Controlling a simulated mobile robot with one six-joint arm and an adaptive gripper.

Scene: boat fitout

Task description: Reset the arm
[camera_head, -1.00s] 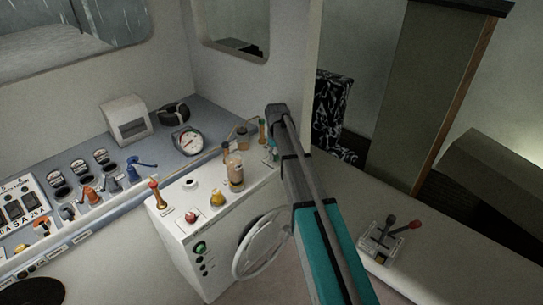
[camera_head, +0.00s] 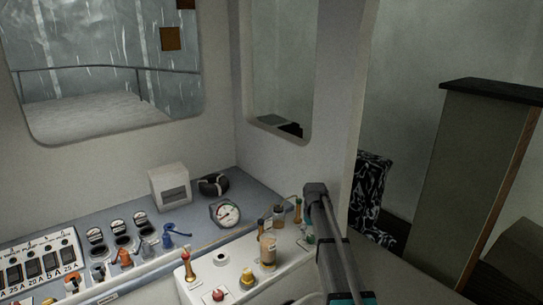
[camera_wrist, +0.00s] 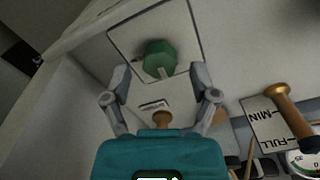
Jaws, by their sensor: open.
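My arm (camera_head: 339,250), grey with teal bands, reaches up from the bottom of the head view to the right edge of the white console. Its far end hides part of the console's back right corner. My gripper (camera_wrist: 159,72) shows in the wrist view with its two grey fingers spread apart and nothing held between them. A green knob (camera_wrist: 158,60) on a pale plate appears beyond the fingertips, and a small brass knob (camera_wrist: 162,118) appears between the fingers near the palm. I cannot tell how far either is from the fingers.
Behind are a gauge (camera_head: 225,213) and a grey box (camera_head: 170,187). A partition (camera_head: 480,185) stands at the right.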

